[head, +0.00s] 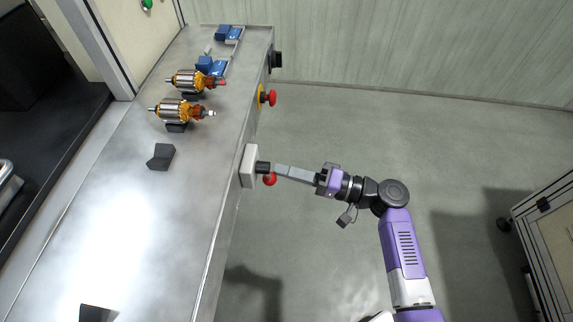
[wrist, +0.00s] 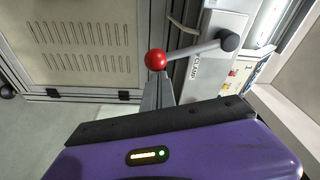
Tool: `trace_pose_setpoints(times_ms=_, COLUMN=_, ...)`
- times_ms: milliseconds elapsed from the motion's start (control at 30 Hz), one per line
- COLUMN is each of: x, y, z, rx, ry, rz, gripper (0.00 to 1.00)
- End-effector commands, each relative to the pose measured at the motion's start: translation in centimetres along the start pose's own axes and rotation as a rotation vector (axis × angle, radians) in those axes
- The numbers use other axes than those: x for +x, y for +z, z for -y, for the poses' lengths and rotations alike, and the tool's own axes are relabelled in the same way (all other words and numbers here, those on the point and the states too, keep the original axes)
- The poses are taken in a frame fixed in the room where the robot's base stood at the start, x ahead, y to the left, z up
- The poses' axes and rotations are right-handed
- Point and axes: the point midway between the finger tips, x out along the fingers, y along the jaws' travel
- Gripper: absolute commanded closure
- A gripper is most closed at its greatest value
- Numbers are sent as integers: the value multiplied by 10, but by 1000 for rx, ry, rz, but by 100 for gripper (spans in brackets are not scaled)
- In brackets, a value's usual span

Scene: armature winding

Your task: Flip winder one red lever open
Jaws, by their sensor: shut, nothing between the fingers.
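The red ball of the lever shows just beside my fingertips in the head view (head: 269,180) and in the wrist view (wrist: 155,60). Its grey rod (wrist: 195,48) runs right to a dark round pivot (wrist: 229,41) in the wrist view. The pivot sits on a pale box (head: 248,166) on the side of the metal bench. My gripper (head: 277,169) is shut and empty, with its long grey fingers reaching left to the lever. In the wrist view the fingertips (wrist: 158,75) lie at the ball's lower edge; I cannot tell whether they touch it.
Two copper-wound armatures (head: 188,81) (head: 180,109) rest on dark holders on the bench (head: 135,225). An empty dark holder (head: 161,157) stands nearer. A red emergency knob (head: 271,98) on yellow sticks out of the bench side. The floor right of the bench is open.

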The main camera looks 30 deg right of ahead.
Motion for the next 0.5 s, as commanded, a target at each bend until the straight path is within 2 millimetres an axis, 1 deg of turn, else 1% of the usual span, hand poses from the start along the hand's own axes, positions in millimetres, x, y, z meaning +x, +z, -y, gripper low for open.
trace_pose_setpoints(times_ms=500, x=-8, y=47, z=5, rx=433, ry=81, rz=4, gripper=100)
